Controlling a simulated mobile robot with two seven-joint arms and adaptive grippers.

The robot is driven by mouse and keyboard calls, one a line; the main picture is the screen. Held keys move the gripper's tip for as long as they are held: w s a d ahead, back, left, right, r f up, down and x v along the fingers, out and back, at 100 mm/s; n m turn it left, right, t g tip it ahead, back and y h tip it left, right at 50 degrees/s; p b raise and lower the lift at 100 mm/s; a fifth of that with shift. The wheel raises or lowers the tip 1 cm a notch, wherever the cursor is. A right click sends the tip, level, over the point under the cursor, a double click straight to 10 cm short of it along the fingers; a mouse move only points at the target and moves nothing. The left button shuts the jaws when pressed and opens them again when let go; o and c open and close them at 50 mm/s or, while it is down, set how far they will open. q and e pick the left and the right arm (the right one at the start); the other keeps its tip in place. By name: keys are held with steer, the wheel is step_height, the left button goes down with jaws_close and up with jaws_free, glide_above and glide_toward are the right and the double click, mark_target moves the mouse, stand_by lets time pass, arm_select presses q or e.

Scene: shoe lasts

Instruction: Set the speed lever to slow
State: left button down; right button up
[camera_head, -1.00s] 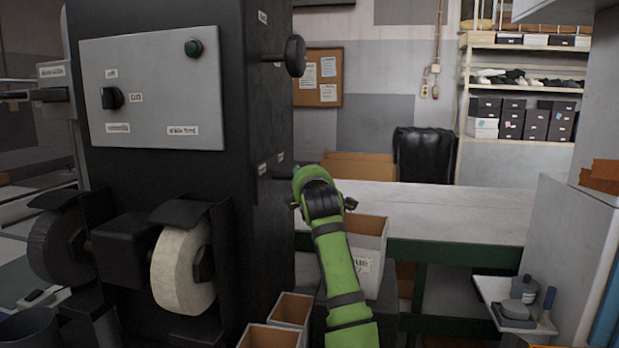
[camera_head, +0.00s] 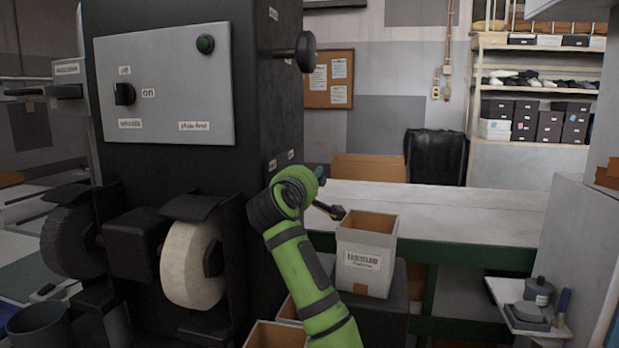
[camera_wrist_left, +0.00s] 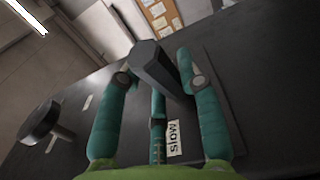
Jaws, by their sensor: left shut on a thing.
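The speed lever (camera_wrist_left: 157,66) is a dark, faceted handle on the black side of the machine (camera_head: 250,110). In the left wrist view it sits between the teal fingers of my left gripper (camera_wrist_left: 160,85), which is shut on it. A white label reading "slow" (camera_wrist_left: 174,138) is on the panel beside the lever, close to the fingers. In the head view my left gripper (camera_head: 320,173) is at the machine's right side, mostly behind my green wrist, which hides the lever there. My right gripper is not in view.
A round black knob (camera_head: 305,52) sticks out higher on the machine's side.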

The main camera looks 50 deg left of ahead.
arm_select(q)
steer(key=c, duration=0.8)
jaws_free()
steer(key=shift+s, duration=0.15)
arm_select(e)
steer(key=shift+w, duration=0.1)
arm_select(q)
steer(key=v, duration=1.2)
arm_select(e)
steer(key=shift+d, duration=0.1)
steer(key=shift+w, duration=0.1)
